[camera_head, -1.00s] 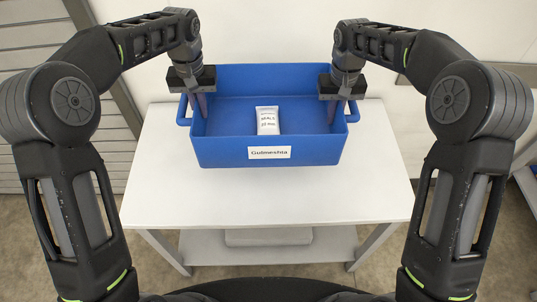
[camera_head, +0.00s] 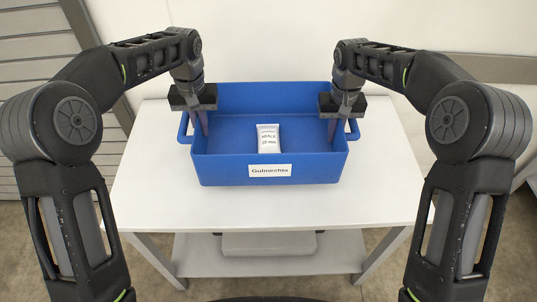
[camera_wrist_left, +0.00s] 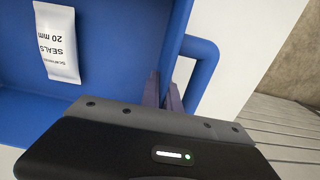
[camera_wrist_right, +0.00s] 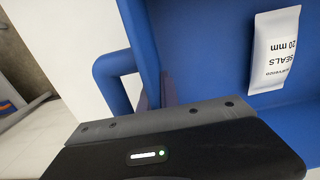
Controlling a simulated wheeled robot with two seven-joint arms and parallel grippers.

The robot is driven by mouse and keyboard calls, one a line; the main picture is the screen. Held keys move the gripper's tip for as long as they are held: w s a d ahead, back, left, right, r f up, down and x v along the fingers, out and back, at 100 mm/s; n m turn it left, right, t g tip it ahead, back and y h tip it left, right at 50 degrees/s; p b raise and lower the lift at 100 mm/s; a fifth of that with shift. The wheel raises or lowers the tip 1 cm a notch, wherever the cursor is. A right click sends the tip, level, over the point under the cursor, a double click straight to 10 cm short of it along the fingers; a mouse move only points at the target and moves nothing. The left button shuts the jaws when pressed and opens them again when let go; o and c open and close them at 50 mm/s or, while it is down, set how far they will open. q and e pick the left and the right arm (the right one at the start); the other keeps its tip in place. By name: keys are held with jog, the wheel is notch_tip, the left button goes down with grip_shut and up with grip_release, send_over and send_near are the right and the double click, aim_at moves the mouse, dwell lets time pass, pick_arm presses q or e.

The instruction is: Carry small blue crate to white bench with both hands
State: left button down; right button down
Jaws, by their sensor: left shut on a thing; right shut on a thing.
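The small blue crate (camera_head: 220,172) is upright over the middle of the white bench (camera_head: 385,195) in the head view, its labelled side facing me. I cannot tell whether its base touches the bench top. A white packet (camera_head: 268,139) marked as seals lies inside it. My left gripper (camera_head: 203,122) is shut on the crate's left side wall. My right gripper (camera_head: 335,126) is shut on its right side wall. In the wrist views, the fingers are at the walls beside the loop handles, one in the left wrist view (camera_wrist_left: 207,75) and one in the right (camera_wrist_right: 108,80).
The bench has bare top on both sides and in front of the crate. A grey box (camera_head: 268,244) sits on the lower shelf. A pale wall (camera_head: 290,30) stands close behind, with a slatted panel (camera_head: 40,70) at the left.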

aim_at(206, 146)
pick_arm(q)
jog(key=shift+f, duration=0.1)
pick_arm(e)
jog(key=shift+f, duration=0.15)
